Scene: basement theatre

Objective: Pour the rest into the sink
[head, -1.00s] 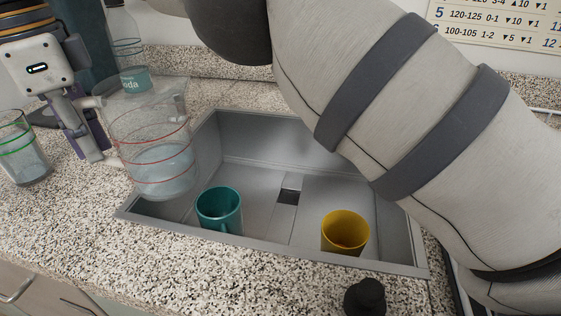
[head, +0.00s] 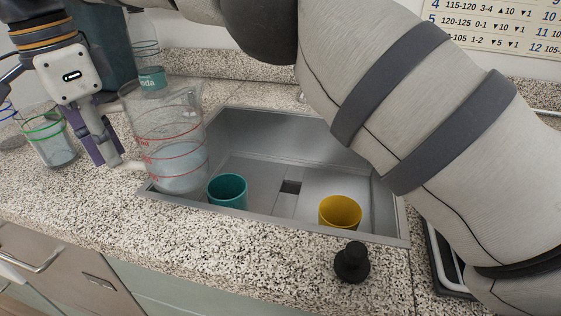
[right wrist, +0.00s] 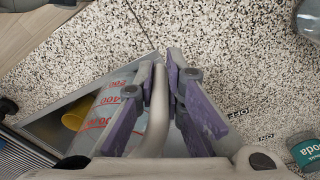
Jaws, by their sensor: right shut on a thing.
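A clear measuring pitcher (head: 165,120) with red markings holds some clear liquid. It hangs roughly upright at the left end of the sink (head: 310,165). My right gripper (head: 117,160) is shut on its handle, left of the pitcher in the head view. In the right wrist view the gripper (right wrist: 168,75) has its purple-padded fingers on both sides of the pale handle (right wrist: 153,120), with the pitcher (right wrist: 105,105) to the left. A teal cup (head: 228,190) and a yellow cup (head: 340,212) stand in the sink. My left gripper is out of view.
A glass with a green band (head: 50,140) stands on the speckled counter (head: 240,240) at the left. A soda bottle (head: 150,78) stands behind the pitcher. A black knob-like object (head: 352,262) is on the counter in front of the sink. The sink's middle is clear.

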